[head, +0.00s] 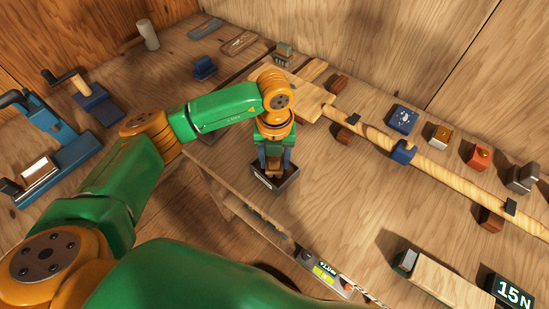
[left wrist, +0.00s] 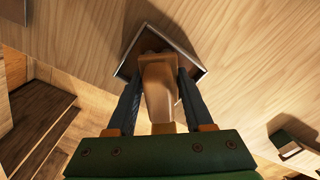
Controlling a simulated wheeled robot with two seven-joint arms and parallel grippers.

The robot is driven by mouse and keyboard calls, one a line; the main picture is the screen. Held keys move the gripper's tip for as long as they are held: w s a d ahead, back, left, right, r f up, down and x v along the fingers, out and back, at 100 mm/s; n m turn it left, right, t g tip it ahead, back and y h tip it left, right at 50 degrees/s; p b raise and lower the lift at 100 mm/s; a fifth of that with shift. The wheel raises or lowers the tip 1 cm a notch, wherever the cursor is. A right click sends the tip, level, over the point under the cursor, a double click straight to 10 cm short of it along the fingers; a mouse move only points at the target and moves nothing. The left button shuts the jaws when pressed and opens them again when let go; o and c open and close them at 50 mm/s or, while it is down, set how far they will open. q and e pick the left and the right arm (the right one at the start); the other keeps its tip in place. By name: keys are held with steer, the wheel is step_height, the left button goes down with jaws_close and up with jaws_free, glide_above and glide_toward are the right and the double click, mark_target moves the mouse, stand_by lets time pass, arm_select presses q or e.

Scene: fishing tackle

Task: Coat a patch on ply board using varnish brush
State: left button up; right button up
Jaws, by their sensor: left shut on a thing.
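My left gripper (head: 273,165) points down at a small dark box (head: 288,185) with a pale label, on the wooden bench. It is shut on a light wooden handle, taken to be the varnish brush (left wrist: 158,88), which stands between the two fingers in the left wrist view. The handle's lower end is over or inside the box (left wrist: 197,68); the bristles are hidden. My right gripper is not in view.
A long wooden shaft (head: 450,175) crosses the bench on dark supports, with small coloured blocks behind it. A blue tool (head: 60,145) stands at the left. A labelled device (head: 325,272) lies near the front edge. Bare bench lies right of the box.

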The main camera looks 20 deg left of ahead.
mark_target(267, 165)
arm_select(q)
step_height(267, 165, up, 7)
steer(key=p, duration=0.5)
stand_by(0.4)
steer(key=m, duration=0.1)
steer(key=r+m, duration=0.1)
steer(key=m, duration=0.1)
steer(key=shift+a, duration=0.15)
steer(key=s+a+r+n, duration=0.2)
steer(key=s+r+n, duration=0.1)
steer(key=n, duration=1.5)
steer(key=s+a+r+n, duration=0.1)
steer(key=s+r+n, duration=0.3)
steer(key=n, duration=1.3)
steer(key=shift+s+a+r+n, duration=0.15)
steer(key=shift+s+a+n, duration=0.25)
